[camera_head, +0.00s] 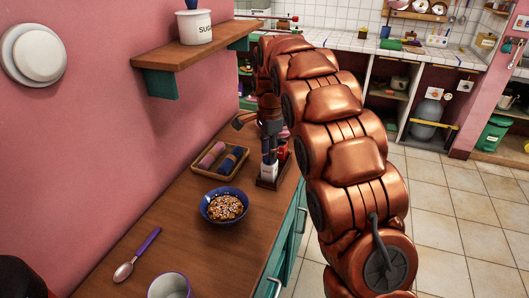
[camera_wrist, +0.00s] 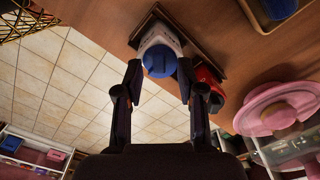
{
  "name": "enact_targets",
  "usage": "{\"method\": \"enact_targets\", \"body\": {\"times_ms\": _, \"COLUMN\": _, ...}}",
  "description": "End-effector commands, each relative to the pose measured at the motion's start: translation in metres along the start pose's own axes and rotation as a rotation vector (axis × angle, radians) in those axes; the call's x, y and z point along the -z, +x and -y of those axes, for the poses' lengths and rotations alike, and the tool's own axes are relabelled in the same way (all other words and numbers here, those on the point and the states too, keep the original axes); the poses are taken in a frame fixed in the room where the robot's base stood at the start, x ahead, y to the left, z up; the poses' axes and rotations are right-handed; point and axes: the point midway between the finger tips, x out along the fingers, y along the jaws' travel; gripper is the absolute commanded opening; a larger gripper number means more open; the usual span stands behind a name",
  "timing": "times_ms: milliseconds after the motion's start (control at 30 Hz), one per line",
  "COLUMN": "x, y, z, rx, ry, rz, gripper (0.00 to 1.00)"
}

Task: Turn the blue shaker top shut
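The blue shaker top (camera_wrist: 159,62) sits on a white shaker (camera_wrist: 157,36) in the wrist view. In the head view the white shaker (camera_head: 268,171) stands in a small wooden caddy (camera_head: 268,184) on the counter. My gripper (camera_wrist: 160,68) is open, with one finger on each side of the blue top. A small gap seems to show beside the top, so I cannot tell if either finger touches it. In the head view my gripper (camera_head: 268,145) points down over the shaker and hides its top.
A red-topped container (camera_wrist: 208,82) stands beside the shaker, close to one finger. A tray with rolled cloths (camera_head: 220,158) and a blue bowl of food (camera_head: 224,205) are nearby. A wall shelf (camera_head: 190,52) hangs above. A spoon (camera_head: 136,257) lies nearer on the counter.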

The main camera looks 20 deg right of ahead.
Motion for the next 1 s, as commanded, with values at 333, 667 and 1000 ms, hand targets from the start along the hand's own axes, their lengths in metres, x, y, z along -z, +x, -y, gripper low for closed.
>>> {"method": "enact_targets", "body": {"times_ms": 333, "x": 0.000, "y": -0.047, "z": 0.002, "rx": 0.004, "ry": 0.000, "rz": 0.000, "gripper": 0.39}}
{"method": "enact_targets", "body": {"times_ms": 667, "x": 0.000, "y": -0.085, "z": 0.002, "rx": 0.002, "ry": 0.000, "rz": -0.001, "gripper": 0.39}}
{"method": "enact_targets", "body": {"times_ms": 1000, "x": 0.000, "y": -0.110, "z": 0.001, "rx": 0.001, "ry": -0.001, "rz": -0.001, "gripper": 0.39}}
